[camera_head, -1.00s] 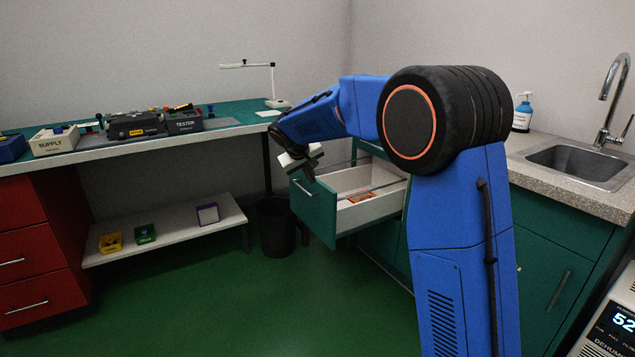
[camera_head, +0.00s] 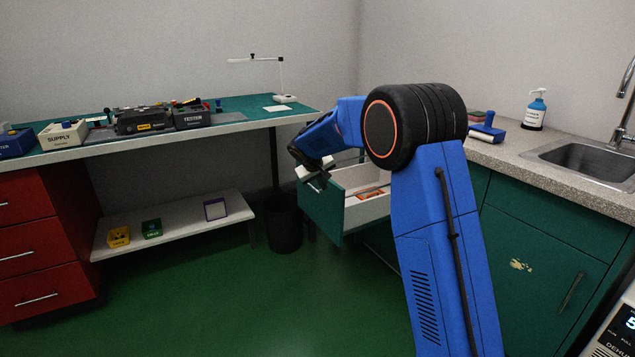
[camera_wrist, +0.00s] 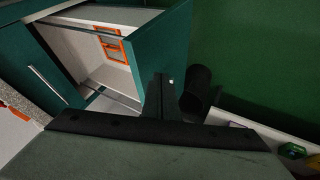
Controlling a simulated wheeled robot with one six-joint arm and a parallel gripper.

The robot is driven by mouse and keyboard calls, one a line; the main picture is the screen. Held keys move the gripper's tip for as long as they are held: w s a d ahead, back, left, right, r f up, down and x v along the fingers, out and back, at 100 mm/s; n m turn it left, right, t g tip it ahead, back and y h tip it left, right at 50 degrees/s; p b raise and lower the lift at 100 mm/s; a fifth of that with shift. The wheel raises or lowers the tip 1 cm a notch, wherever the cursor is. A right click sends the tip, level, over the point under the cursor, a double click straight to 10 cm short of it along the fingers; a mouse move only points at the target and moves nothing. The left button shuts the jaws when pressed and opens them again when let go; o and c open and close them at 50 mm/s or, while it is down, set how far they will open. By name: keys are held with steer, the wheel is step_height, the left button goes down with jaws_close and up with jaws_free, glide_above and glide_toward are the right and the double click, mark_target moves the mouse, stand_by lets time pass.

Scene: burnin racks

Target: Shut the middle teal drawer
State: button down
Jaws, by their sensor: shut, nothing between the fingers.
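The teal drawer (camera_head: 322,208) is pulled open beneath the counter, its white inside showing with an orange-framed item (camera_head: 371,195) in it. My gripper (camera_head: 318,180) is at the top of the drawer's front panel, with its fingers shut and empty. In the wrist view the shut fingers (camera_wrist: 158,98) are beside the drawer's teal front panel (camera_wrist: 163,40); I cannot tell whether they touch it. The wrist view also shows the orange-framed item (camera_wrist: 108,43) inside the drawer. My arm hides the drawer's right end and part of the cabinet.
A dark bin (camera_head: 283,225) stands left of the drawer. A workbench (camera_head: 180,138) with a tester and supply box runs along the back left, with a low shelf (camera_head: 180,232) below. A counter with a sink (camera_head: 590,163) is at right. The green floor in front is clear.

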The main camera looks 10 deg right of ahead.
steer(key=shift+w+d+r, duration=0.1)
steer(key=shift+w+d, duration=0.1)
steer(key=shift+d, duration=0.4)
steer(key=shift+w+d, duration=0.2)
steer(key=shift+d, duration=0.4)
steer(key=shift+d, duration=0.1)
steer(key=w+d, duration=0.3)
steer(key=d, duration=0.8)
steer(key=w+d, duration=0.4)
steer(key=d, duration=0.8)
steer(key=w+d, duration=0.4)
steer(key=d, duration=0.7)
steer(key=shift+d, duration=0.15)
steer(key=shift+w, duration=0.1)
